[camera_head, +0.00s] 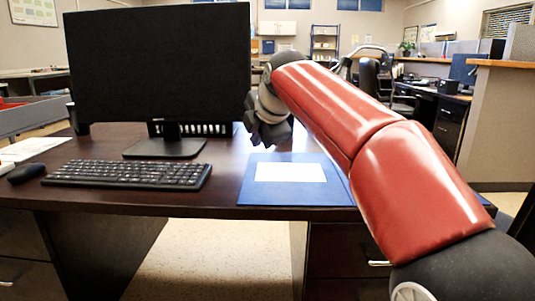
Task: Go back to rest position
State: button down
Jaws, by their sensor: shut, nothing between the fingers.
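My red arm reaches in from the lower right of the head view, across the right part of the dark desk (220,200). My gripper (272,133) is dark and hangs at the arm's far end, just right of the black monitor (160,65). It is above or behind the blue folder (258,192); the exact height cannot be told. The gripper is shut and holds nothing that I can see. The fingertips are small and partly unclear.
A black keyboard (128,174) and a mouse (26,173) lie on the left of the desk. A white sheet (290,172) lies on the blue folder. A partition (500,125) with a wooden top stands at the right. Open floor shows beneath the desk.

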jog(key=s+d+f+m+g+h+p, duration=0.1)
jog(key=s+d+f+m, duration=0.5)
jog(key=s, duration=0.5)
jog(key=s+d+f+m+g+h+p, duration=0.1)
jog(key=s+d+f+m+p, duration=0.1)
jog(key=s+d+f+m, duration=0.4)
jog(key=s+d+f+m+g+h+p, duration=0.1)
jog(key=s+d+f+m, duration=0.4)
jog(key=s+m, duration=0.7)
jog(key=s+f+p, duration=0.1)
jog(key=s+f, duration=0.1)
jog(key=s, duration=0.1)
jog(key=shift+s+d+f, duration=0.35)
jog(key=shift+s+d, duration=0.05)
